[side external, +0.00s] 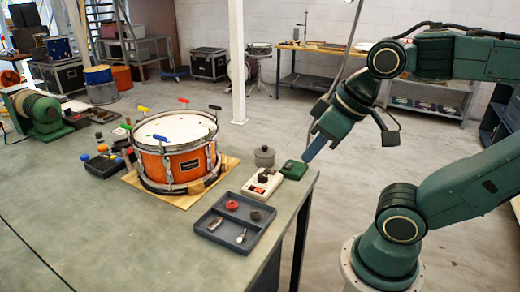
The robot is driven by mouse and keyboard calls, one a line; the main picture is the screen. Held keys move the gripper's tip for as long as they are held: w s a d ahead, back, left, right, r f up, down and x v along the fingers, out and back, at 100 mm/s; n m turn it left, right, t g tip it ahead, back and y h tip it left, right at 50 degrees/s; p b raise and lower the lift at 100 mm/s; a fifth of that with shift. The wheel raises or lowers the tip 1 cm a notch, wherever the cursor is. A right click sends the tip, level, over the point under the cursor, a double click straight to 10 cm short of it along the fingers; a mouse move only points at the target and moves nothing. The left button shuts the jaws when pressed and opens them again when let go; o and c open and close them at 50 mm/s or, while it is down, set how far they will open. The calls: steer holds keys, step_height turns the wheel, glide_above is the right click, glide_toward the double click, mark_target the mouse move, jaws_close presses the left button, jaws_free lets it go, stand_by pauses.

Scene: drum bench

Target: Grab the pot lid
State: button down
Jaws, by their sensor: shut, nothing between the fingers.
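A small grey lidded pot (264,160) stands on the bench near its right end, behind a white box. Its pot lid (264,150) has a small knob on top and sits on the pot. My gripper (308,158) is shut and empty, pointing down and left with its blue fingers. In the picture it is to the right of the pot, close to the bench's right edge, and apart from the lid. Its exact height over the bench is hard to tell.
A green box (294,169) lies between pot and gripper. A white box (262,186) with a dark knob and a divided grey tray (216,208) of small parts are in front. An orange drum (178,166) stands left on a wooden board. The bench's (110,225) front is clear.

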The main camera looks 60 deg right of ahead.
jaws_free()
stand_by(0.3)
